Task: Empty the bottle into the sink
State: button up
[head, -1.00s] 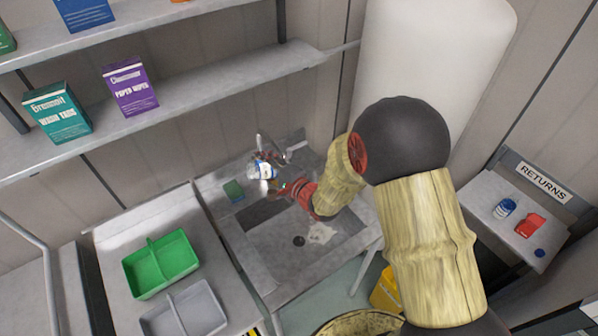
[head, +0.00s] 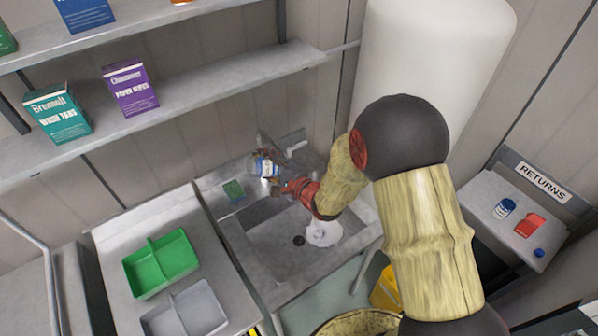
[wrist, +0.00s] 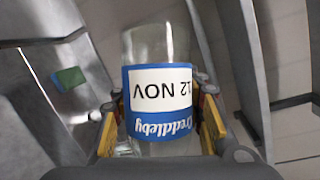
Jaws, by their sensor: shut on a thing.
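My gripper (head: 276,178) is shut on a clear bottle (wrist: 160,45) with a blue and white label reading "12 NOV". The yellow-padded fingers press on both its sides in the wrist view. In the head view the bottle (head: 265,166) is over the back part of the sink (head: 262,250), by the faucet (head: 296,148). Its mouth is not clear in either view, and I cannot tell its tilt or how much it holds. A white patch (head: 323,234) lies in the basin right of the dark drain (head: 298,240).
A green sponge (head: 233,190) sits on the sink's left ledge. A green divided tray (head: 160,264) and a grey tray (head: 186,312) stand on the left counter. A shelf (head: 190,112) with boxes runs above. A returns table (head: 485,225) is at right.

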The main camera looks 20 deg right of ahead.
jog(key=shift+d+r+y, duration=0.1)
jog(key=shift+r+y, duration=0.1)
jog(key=shift+y, duration=0.1)
jog(key=shift+a+f+n+g+h, duration=0.15)
jog(key=shift+f+n+h, duration=0.2)
jog(key=shift+f, duration=0.15)
jog(key=shift+a+f+n+g+h, duration=0.15)
jog(key=shift+f+n+h, duration=0.15)
jog(key=shift+f, duration=0.2)
notch_tip(320, 180, down, 11)
jog(key=n+h+b, duration=0.6)
jog(key=n+h, duration=0.3)
jog(key=n, duration=0.3)
jog(key=shift+d+f+g, duration=0.2)
jog(key=shift+d+g, duration=0.1)
jog(key=shift+d, duration=0.15)
dwell(0.7)
jog(key=shift+n+h, duration=0.35)
dwell(0.4)
